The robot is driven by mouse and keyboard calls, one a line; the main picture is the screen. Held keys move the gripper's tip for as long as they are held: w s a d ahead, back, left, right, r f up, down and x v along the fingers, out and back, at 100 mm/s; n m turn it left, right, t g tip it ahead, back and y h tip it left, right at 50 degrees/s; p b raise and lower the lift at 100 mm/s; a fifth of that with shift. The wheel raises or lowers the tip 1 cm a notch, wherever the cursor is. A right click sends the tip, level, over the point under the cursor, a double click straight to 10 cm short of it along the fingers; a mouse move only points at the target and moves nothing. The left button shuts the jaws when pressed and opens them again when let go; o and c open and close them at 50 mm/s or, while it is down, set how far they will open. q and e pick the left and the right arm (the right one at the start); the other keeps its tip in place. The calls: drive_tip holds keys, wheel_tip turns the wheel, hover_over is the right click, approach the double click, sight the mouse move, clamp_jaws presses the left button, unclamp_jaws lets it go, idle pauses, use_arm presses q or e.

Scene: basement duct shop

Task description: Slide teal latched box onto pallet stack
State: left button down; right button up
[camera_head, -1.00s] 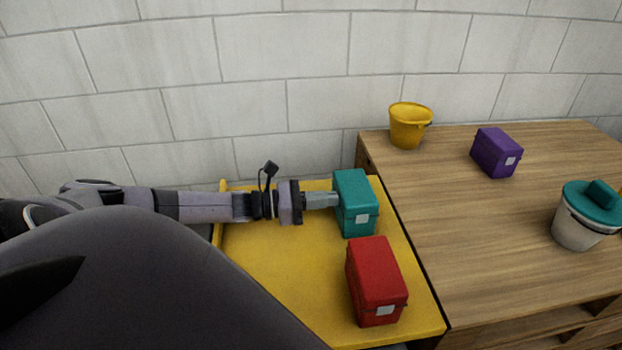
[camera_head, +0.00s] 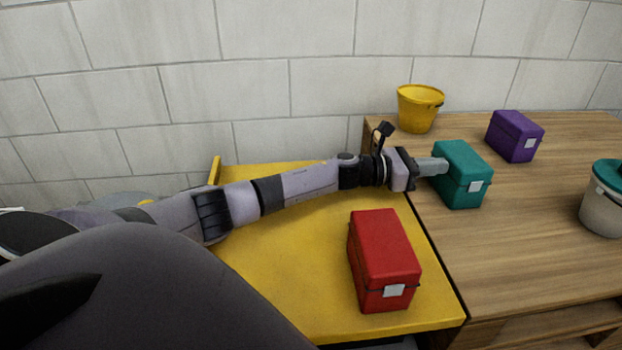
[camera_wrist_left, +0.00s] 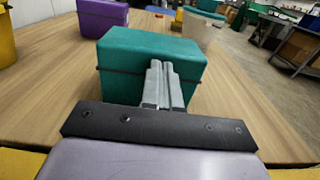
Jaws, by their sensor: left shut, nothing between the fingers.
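The teal latched box (camera_head: 459,172) stands upright on the wooden top of the pallet stack (camera_head: 520,240), near its left edge. My left gripper (camera_head: 441,165) is shut and empty, with its fingertips at the left side of the teal box. In the left wrist view the shut fingers (camera_wrist_left: 160,84) are against or very close to the side of the teal box (camera_wrist_left: 125,58); exact contact is hard to tell. My right gripper is not in view.
A red box (camera_head: 383,258) stands on the yellow platform (camera_head: 285,265) left of the stack. On the stack are a yellow bucket (camera_head: 418,108), a purple box (camera_head: 515,136) and a white tub with teal lid (camera_head: 603,212). Wood right of the teal box is clear.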

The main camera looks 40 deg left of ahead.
sight(439, 194)
use_arm(q)
drive_tip(key=b+x, duration=0.1)
drive_tip(key=x, duration=0.1)
drive_tip(key=shift+w+d+f, duration=0.15)
drive_tip(key=shift+w+d, duration=0.05)
drive_tip(key=shift+w, duration=0.05)
drive_tip(key=shift+w+d, duration=0.25)
drive_tip(key=shift+w, duration=0.05)
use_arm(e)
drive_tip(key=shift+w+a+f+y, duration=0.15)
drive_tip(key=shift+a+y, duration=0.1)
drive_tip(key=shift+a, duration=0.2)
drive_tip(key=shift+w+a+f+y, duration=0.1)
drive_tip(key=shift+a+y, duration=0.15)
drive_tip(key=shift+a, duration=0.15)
use_arm(q)
drive_tip(key=shift+a, duration=0.1)
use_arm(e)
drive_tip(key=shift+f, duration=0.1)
